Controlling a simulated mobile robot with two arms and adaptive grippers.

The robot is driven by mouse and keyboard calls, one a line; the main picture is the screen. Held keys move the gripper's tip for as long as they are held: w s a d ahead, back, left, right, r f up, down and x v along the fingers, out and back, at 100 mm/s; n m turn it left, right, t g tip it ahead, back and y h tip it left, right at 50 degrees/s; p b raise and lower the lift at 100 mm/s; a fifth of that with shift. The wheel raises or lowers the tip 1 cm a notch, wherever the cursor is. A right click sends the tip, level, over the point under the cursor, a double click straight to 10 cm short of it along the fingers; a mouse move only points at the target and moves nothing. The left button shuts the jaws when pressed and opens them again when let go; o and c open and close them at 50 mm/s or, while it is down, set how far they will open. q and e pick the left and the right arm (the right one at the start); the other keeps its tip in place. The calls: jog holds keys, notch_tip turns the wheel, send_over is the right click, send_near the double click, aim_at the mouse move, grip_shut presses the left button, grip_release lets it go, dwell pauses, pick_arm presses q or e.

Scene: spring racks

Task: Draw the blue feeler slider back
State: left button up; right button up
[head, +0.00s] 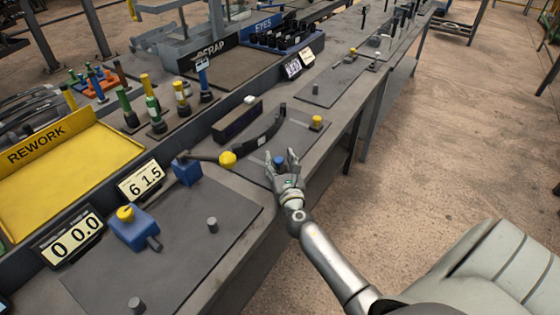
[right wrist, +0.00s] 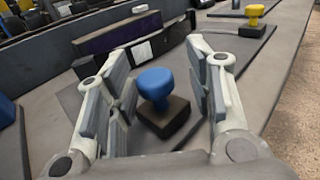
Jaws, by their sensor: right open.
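The blue feeler slider (right wrist: 154,86) has a round blue knob on a dark block and stands on a grey plate on the bench. In the head view its blue knob (head: 279,161) shows just at my right gripper (head: 284,160). In the right wrist view the open fingers of my right gripper (right wrist: 160,95) stand on either side of the knob, with gaps on both sides. Nothing is held. My left gripper is not in view.
A dark curved gauge arm (head: 264,134) is behind. A yellow rework tray (head: 60,180) and two number displays stand at the left.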

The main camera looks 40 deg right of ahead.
jog(key=v, duration=1.2)
jog(key=shift+d, duration=0.1)
